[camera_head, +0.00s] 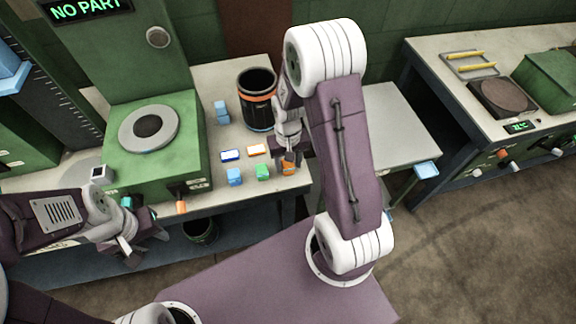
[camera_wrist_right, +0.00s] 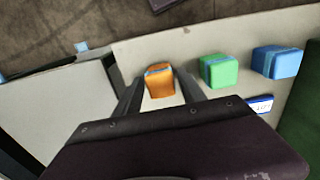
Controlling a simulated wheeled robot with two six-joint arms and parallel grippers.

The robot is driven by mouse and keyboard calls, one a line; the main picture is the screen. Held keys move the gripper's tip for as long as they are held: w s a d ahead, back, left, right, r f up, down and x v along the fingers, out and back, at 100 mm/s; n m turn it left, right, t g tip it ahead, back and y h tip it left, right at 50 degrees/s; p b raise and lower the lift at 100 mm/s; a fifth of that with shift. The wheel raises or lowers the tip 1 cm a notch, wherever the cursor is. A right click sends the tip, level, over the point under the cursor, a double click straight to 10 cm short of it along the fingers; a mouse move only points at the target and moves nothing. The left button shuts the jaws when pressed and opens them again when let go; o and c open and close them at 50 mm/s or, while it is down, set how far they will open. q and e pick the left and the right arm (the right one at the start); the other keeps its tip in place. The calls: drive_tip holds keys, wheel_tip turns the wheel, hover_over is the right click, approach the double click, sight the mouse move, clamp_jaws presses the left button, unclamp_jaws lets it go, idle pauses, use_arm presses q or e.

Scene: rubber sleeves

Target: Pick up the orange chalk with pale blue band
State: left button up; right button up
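The orange chalk with a pale blue band (camera_head: 288,168) is on the pale bench top near its front edge. It also shows in the right wrist view (camera_wrist_right: 160,82). My right gripper (camera_head: 288,156) is above it and partly covers it in the head view. In the right wrist view its two fingers (camera_wrist_right: 158,92) are spread, one on each side of the orange chalk, with gaps between. My left gripper (camera_head: 142,240) is low at the left, in front of the bench and away from the chalks; its opening is unclear.
A green chalk (camera_head: 263,172) and a blue chalk (camera_head: 234,177) stand in a row beside the orange one. Small blue-edged and orange-edged blocks (camera_head: 257,150) lie behind. A dark cup with an orange band (camera_head: 257,105) stands further back. A green machine (camera_head: 160,165) is at left.

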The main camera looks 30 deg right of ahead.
drive_tip(key=shift+a, duration=0.1)
clamp_jaws()
drive_tip(key=shift+w+r, duration=0.1)
drive_tip(key=shift+r, duration=0.2)
wheel_tip(320, 180, up, 4)
drive_tip(key=s+r, duration=0.6)
drive_tip(key=s, duration=0.6)
drive_tip(key=shift+d+r, duration=0.25)
drive_tip(key=shift+d, duration=0.05)
drive_tip(key=shift+w, duration=0.1)
